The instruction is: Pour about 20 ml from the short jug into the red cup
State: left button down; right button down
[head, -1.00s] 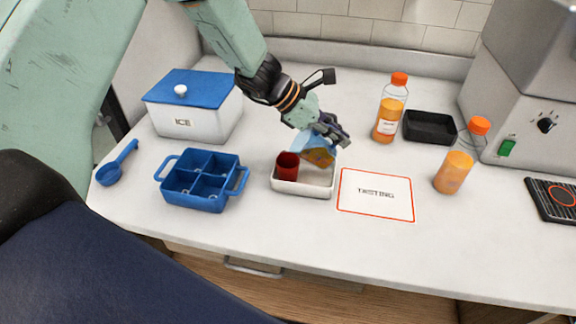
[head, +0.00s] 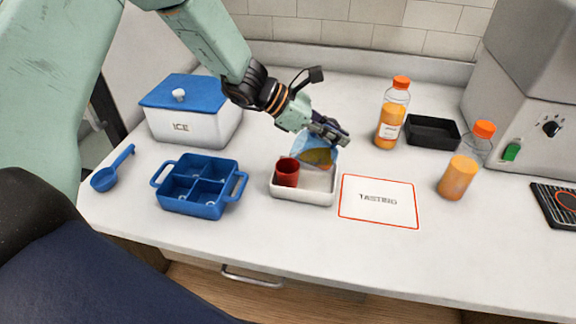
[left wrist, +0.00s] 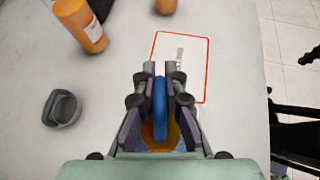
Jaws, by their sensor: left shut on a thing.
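My left gripper (head: 325,131) is shut on the short jug (head: 287,145), a light blue see-through jug with orange juice (head: 320,157) inside. The jug is tilted, its mouth toward the left, above the white tray. In the left wrist view, the blue handle (left wrist: 160,100) stands between the fingers, with juice showing below it. The red cup (head: 288,171) stands upright in the left part of the white tray (head: 303,198), just below and left of the jug. I see no stream of juice, and the inside of the cup is hidden. My right gripper is not in view.
A blue divided tray (head: 203,207), a blue scoop (head: 105,179) and an ice box (head: 190,127) stand left. The tasting card (head: 380,218) lies right of the white tray. Two juice bottles (head: 390,125) (head: 458,178) and a black tray (head: 432,142) stand farther right.

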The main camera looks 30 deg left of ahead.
pick_arm(q)
jog(key=shift+s+r, duration=0.15)
jog(key=shift+s, duration=0.05)
jog(key=shift+w+a+r+h+b, duration=0.1)
jog(key=shift+w+a+h+b, duration=0.1)
jog(key=shift+h+b, duration=0.15)
jog(key=shift+s+a+r+t+h+b, duration=0.1)
jog(key=shift+s+r+t+h+b, duration=0.15)
jog(key=shift+s+t+b, duration=0.1)
jog(key=shift+w+a+f, duration=0.1)
jog(key=shift+w+f, duration=0.05)
jog(key=shift+w, duration=0.1)
jog(key=shift+d, duration=0.25)
jog(key=shift+w, duration=0.1)
jog(key=shift+d+b, duration=0.15)
jog(key=shift+b, duration=0.2)
